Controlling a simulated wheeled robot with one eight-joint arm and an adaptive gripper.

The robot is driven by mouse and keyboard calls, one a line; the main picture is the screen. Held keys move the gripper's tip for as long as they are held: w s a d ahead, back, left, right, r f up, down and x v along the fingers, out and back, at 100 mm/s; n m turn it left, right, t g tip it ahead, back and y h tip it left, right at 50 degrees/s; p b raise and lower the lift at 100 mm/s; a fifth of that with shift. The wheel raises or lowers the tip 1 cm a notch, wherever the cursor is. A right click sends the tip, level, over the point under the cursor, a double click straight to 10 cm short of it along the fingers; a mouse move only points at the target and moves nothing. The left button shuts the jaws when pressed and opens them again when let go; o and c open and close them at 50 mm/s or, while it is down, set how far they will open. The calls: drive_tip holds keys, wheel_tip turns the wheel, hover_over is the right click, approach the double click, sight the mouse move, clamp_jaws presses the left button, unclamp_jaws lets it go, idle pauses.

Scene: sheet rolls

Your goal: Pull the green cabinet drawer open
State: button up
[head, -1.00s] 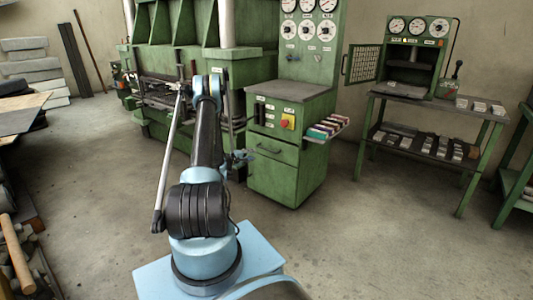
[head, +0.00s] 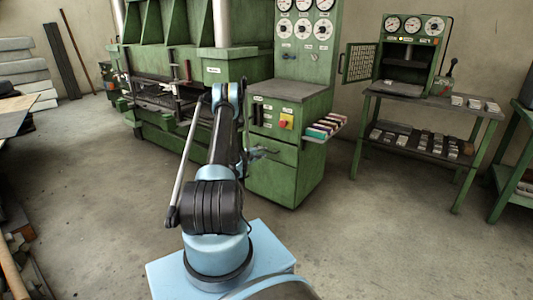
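The green cabinet (head: 275,180) stands in the middle of the head view, with gauges above it and a control panel with a yellow and red switch on its upper front. Its drawer (head: 285,153) is below that panel and looks closed, flush with the front. My gripper (head: 263,151) is small in the picture, at the left part of the drawer front where the handle is. It overlaps the handle, and I cannot tell whether it touches it. The fingers are too small to show whether they are open or shut. My arm hides the cabinet's left edge.
A large green machine (head: 160,50) stands behind and left of the cabinet. A side shelf (head: 326,128) with coloured boxes juts from the cabinet's right. A green table (head: 430,105) with an instrument stands further right. The floor (head: 360,235) in front is clear.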

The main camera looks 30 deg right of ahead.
drive_tip(key=shift+x, duration=2.15)
drive_tip(key=shift+s, duration=0.1)
clamp_jaws()
